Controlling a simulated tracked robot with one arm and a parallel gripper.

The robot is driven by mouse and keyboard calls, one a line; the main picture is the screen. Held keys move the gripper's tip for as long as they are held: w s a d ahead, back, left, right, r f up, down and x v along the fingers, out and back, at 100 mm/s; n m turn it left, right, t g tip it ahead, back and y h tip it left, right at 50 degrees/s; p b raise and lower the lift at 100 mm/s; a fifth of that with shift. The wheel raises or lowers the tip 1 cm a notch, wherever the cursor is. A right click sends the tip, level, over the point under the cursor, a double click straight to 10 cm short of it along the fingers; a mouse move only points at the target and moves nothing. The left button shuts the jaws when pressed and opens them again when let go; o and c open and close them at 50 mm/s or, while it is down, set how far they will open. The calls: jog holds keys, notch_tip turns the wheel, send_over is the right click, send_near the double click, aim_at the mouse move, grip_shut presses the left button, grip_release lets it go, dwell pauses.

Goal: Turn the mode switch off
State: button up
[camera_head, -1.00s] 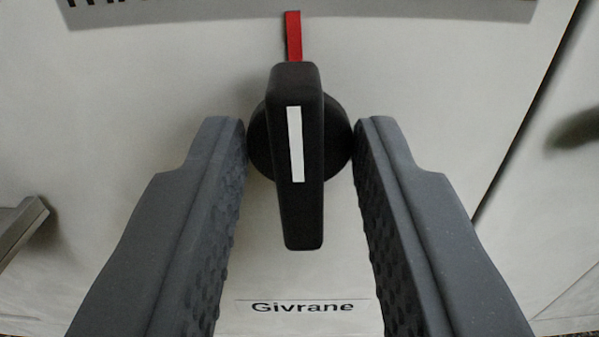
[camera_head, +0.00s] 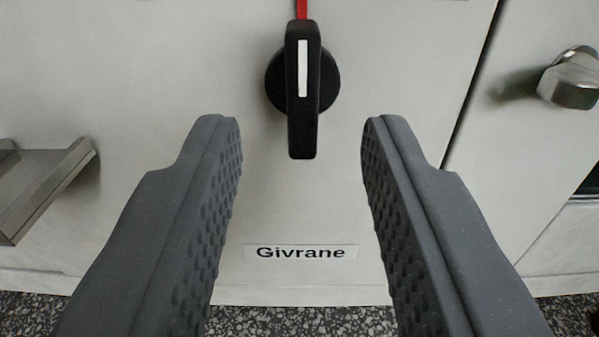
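The mode switch (camera_head: 302,130) is a black rotary knob with a round base and a long upright handle. A white line on its handle points up to a red mark (camera_head: 301,8) on the pale panel. My gripper (camera_head: 302,120) is open, one finger on each side of the picture below and outside the switch. The fingers stand apart from the knob with clear gaps, and nothing is between them but panel and the knob's lower end in view. Any lettering above the switch is out of view.
A label reading "Givrane" (camera_head: 301,252) is on the pale panel (camera_head: 300,200) below the switch. A metal bracket or handle (camera_head: 45,190) juts out at left. A metal knob (camera_head: 570,80) sits on the right, beyond a dark panel seam. Speckled floor shows at the bottom.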

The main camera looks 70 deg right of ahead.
jog(key=p+v, duration=0.2)
jog(key=v, duration=0.7)
jog(key=shift+a, duration=0.25)
